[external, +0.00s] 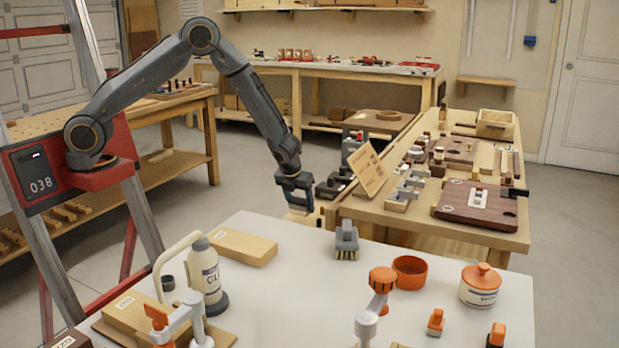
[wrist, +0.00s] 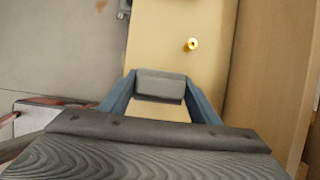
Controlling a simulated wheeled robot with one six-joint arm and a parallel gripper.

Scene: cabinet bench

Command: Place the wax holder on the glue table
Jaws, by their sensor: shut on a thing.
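The glue table is the white-topped table (external: 300,290) in front, with a glue bottle (external: 205,270) on it. My gripper (external: 297,190) is beyond its far edge, beside the wooden bench, pointing down. It is shut on a pale wooden piece (external: 299,212), mostly hidden behind the table edge and gripper. In the wrist view my gripper (wrist: 160,100) has a pale surface (wrist: 165,28) with a brass knob (wrist: 192,44) just beyond the jaws. I cannot tell whether the held piece is the wax holder. An orange-lidded tin (external: 480,286) stands on the right of the glue table.
A grey brush (external: 346,238), an orange ring (external: 409,272), a wooden block (external: 242,248) and an orange-headed clamp (external: 377,300) stand on the glue table. A tilted wooden sign (external: 367,170) and a crowded bench (external: 410,222) are close right of my gripper. The table's middle has free room.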

